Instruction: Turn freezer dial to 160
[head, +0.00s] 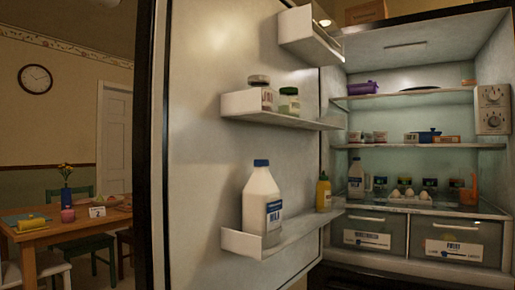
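The fridge stands open, its door swung out on the left. A light control panel (493,109) is fixed to the right inner wall, near the picture's right edge. It carries two round dials, an upper dial (493,94) and a lower dial (493,121), one above the other. Their markings are too small to read, and I cannot tell which one is the freezer dial. Neither of my grippers shows in the head view.
The open door (205,150) fills the middle left, with shelves jutting out that hold jars and a milk bottle (262,205). Inside, shelves carry a purple container (362,88), eggs (402,193) and an orange item (468,191). A dining table (75,228) stands far left.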

